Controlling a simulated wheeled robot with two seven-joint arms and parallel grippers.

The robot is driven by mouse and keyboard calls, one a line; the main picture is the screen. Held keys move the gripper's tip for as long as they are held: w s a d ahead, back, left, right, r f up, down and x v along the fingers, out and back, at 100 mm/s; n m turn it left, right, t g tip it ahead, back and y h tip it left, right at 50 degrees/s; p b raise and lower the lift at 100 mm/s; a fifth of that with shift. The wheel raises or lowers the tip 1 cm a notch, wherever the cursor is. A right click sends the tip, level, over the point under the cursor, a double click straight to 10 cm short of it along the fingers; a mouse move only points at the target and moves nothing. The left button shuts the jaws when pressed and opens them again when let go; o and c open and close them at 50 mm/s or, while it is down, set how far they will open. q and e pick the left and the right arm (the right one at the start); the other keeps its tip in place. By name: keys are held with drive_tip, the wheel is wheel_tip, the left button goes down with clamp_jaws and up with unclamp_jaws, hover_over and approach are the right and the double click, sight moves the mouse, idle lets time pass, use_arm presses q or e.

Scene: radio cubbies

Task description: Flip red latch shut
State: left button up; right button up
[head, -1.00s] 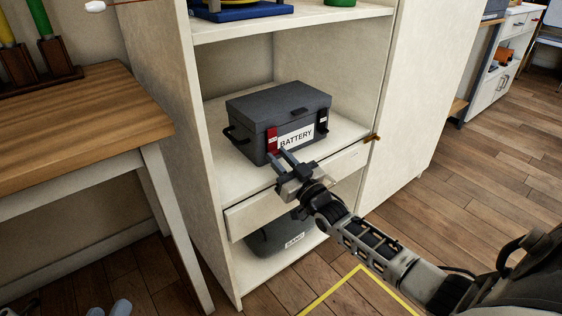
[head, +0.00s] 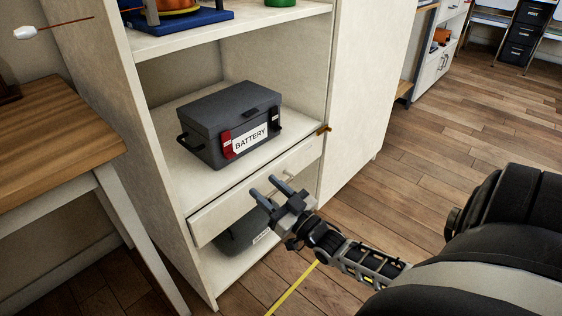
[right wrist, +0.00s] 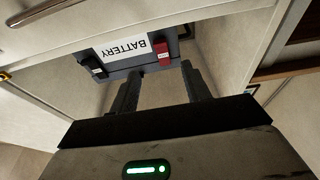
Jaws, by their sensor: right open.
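A dark grey battery box (head: 203,108) with a white BATTERY label (head: 250,138) sits on the middle shelf. Its red latch (head: 227,145) is on the front face left of the label and looks upright, close against the box; I cannot tell if it is fully fastened. A dark latch (head: 275,118) is right of the label. My right gripper (head: 262,187) is open and empty, below and in front of the box, by the drawer front. In the right wrist view the box appears upside down, with the red latch (right wrist: 162,53) beyond my open fingers (right wrist: 160,75). My left gripper is not in view.
A drawer front (head: 250,190) with a small knob lies under the shelf. A second dark box (head: 240,235) is on the lowest shelf. A wooden table (head: 60,150) stands at left. Open floor (head: 440,130) lies at right.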

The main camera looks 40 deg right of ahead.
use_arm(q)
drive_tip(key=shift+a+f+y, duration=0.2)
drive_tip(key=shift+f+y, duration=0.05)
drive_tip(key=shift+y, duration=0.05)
use_arm(e)
drive_tip(key=v, duration=0.4)
drive_tip(key=shift+s, duration=0.2)
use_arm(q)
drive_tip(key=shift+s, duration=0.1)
